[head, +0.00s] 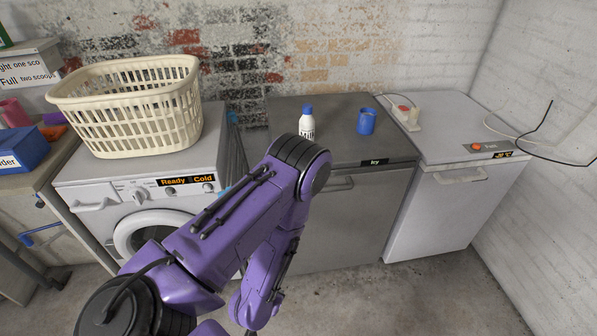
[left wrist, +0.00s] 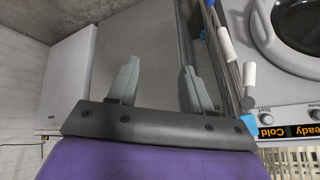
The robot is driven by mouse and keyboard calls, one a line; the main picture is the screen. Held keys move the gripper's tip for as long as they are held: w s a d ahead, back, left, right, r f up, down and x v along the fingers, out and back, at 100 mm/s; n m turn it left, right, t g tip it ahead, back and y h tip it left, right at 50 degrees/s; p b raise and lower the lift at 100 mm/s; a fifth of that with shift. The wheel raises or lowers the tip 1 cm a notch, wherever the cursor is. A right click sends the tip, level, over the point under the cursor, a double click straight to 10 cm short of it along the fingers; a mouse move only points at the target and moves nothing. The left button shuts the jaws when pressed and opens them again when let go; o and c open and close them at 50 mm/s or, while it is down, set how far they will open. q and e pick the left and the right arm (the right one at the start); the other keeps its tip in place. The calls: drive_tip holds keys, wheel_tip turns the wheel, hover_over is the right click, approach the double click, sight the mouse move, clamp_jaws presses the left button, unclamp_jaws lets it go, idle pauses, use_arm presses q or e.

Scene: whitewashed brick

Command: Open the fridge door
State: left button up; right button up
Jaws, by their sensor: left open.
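The grey fridge (head: 365,215), labelled "Icy", stands between the washing machine and a white appliance. In the left wrist view the grey fridge front (left wrist: 143,35) lies beyond my left gripper (left wrist: 159,82). The two grey fingers are apart with nothing seen between them. I cannot tell how far they are from the door. My left gripper is hidden in the head view. My right gripper is in neither view.
A milk bottle (head: 307,124) and a blue mug (head: 366,121) stand on the fridge. A washing machine (head: 85,190) with a laundry basket (head: 135,118) is at left, a white appliance (head: 440,215) at right. Rods (left wrist: 228,55) stand beside the fridge. The floor (head: 400,300) in front is clear.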

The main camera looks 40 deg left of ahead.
use_arm(q)
drive_tip(key=w+a+r+m+t+b, duration=0.1)
drive_tip(key=w+m, duration=0.5)
drive_tip(key=w, duration=0.6)
drive_tip(key=w+a+r+m+t+h+b, duration=0.1)
drive_tip(key=w+a+m+t, duration=0.4)
drive_tip(key=w, duration=0.8)
drive_tip(key=w+a+r+m+t+h+b, duration=0.1)
drive_tip(key=w+a+r+m+t+b, duration=0.2)
drive_tip(key=w+m, duration=0.4)
drive_tip(key=shift+w+a+t+b, duration=0.15)
drive_tip(key=shift+w+t+b, duration=0.25)
drive_tip(key=shift+w, duration=1.2)
drive_tip(key=shift+w+a+t+b, duration=0.2)
drive_tip(key=shift+w+b, duration=0.4)
drive_tip(key=shift+w, duration=0.95)
drive_tip(key=shift+d, duration=0.1)
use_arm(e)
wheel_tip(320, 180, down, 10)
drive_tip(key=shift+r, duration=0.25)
use_arm(q)
clamp_jaws()
